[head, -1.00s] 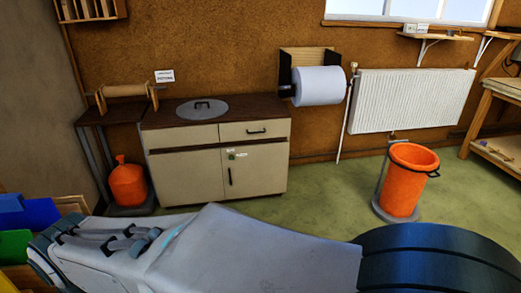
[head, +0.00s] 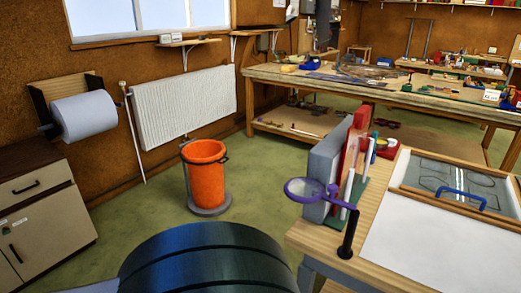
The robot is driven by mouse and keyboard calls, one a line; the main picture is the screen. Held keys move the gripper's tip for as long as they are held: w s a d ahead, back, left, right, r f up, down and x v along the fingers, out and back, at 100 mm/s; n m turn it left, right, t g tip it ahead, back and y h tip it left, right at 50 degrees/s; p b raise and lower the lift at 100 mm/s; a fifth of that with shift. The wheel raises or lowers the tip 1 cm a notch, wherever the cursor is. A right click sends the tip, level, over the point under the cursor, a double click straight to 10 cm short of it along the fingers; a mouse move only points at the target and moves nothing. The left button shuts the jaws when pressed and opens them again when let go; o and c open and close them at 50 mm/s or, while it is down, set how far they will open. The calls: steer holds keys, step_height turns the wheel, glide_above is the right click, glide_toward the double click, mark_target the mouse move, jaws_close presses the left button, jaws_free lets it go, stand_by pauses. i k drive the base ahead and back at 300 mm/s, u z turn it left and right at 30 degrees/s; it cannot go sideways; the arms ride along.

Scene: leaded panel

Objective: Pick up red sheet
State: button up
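I cannot make out a loose red sheet for certain. A red upright piece (head: 351,146) stands on the near bench, pressed between a grey block (head: 325,152) and several pale upright rods or tubes; it may be a book or a folder. My gripper is not in this view. Only a dark, rounded link of my own arm shows at the bottom.
The near bench (head: 318,238) at right bears a magnifier (head: 307,190) on a stand, a white sheet (head: 425,240) and a wood-framed panel. An orange bin (head: 205,175) stands on open green floor. A long workbench (head: 300,78) lies behind.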

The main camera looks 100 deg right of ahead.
mark_target(357, 135)
steer(key=z, duration=1.3)
steer(key=i, duration=0.2)
steer(key=z, duration=3.25)
steer(key=k, duration=0.65)
steer(key=u, duration=0.5)
steer(key=i, duration=1)
steer(key=z, duration=0.2)
